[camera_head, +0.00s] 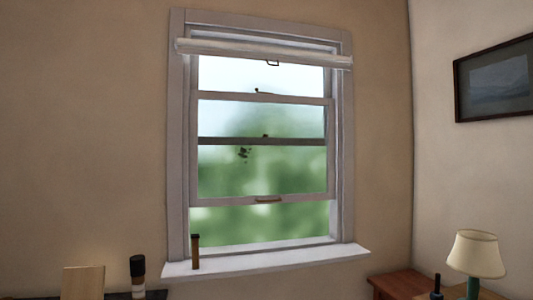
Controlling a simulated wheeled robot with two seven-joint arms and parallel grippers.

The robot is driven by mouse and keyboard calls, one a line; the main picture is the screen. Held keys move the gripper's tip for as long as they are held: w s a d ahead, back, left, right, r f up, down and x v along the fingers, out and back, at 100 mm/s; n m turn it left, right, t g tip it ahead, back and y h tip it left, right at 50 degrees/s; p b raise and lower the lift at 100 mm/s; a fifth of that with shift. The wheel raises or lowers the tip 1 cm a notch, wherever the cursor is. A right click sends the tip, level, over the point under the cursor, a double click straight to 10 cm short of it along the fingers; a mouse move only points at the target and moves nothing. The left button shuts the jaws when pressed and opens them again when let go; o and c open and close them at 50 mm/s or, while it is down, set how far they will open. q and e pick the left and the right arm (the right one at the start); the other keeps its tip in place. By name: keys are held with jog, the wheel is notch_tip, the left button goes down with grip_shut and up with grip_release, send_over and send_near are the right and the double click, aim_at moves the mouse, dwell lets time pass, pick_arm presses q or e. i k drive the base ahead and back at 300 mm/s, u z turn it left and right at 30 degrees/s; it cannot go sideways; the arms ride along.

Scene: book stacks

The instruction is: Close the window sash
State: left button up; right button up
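The white window sash (232,198) sits raised inside the white window frame (176,150). An open gap shows between its bottom rail and the window sill (265,261). A small brass-coloured handle (268,200) is at the middle of the bottom rail. Dark fittings (264,93) show on a higher rail. Neither of my grippers is in view.
A brown cylinder with a dark top (195,252) stands at the sill's left end. A rolled blind (262,52) spans the window top. Lower right are a reddish-brown table (398,284) and a lamp (475,255). Lower left are a dark-capped bottle (138,272) and a tan board (83,282).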

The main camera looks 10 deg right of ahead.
aim_at(194, 201)
jog(key=z, duration=0.35)
jog(key=i, duration=0.65)
jog(key=z, duration=0.45)
jog(key=i, duration=1)
jog(key=u, duration=0.25)
